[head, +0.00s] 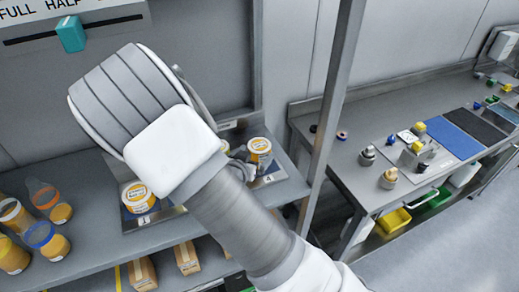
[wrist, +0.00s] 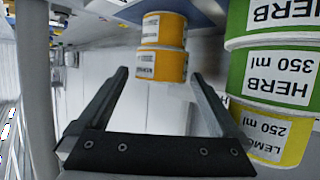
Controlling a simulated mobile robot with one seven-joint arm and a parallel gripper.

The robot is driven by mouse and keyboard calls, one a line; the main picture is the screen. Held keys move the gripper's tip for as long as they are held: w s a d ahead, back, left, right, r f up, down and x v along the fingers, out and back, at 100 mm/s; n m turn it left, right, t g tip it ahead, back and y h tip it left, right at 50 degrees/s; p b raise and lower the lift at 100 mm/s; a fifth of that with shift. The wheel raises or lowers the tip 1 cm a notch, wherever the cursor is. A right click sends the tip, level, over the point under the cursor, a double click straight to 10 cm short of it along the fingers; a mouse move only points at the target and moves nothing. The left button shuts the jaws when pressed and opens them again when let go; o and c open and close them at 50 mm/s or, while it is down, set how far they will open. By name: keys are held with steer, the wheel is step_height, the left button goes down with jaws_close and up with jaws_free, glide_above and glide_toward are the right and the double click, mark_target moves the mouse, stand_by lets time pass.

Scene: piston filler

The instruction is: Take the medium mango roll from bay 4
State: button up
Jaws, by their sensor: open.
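Two orange rolls with white labels are stacked on a bay plate in the wrist view, which shows the scene upside down. The roll nearer the plate (wrist: 163,30) and the outer roll (wrist: 160,66) have labels too small to read surely. My gripper (wrist: 160,76) is open and empty, its two fingers pointing towards the outer roll from either side, seemingly short of it. In the head view an orange-labelled roll (head: 259,152) stands by the plate marked 4 (head: 268,181).
Green rolls marked herb 350 ml (wrist: 275,85) and a yellow lemon 250 ml roll (wrist: 268,134) are stacked close beside my right finger in the wrist view. An upright metal post (head: 330,115) stands right of bay 4. Several jars (head: 45,240) stand at the left.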

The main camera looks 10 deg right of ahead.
mark_target(259, 148)
steer(key=shift+p+x, duration=0.35)
steer(key=shift+x, duration=2)
steer(key=c, duration=1.2)
steer(key=shift+r, duration=0.1)
steer(key=shift+c, duration=0.3)
steer(key=shift+a+r, duration=0.1)
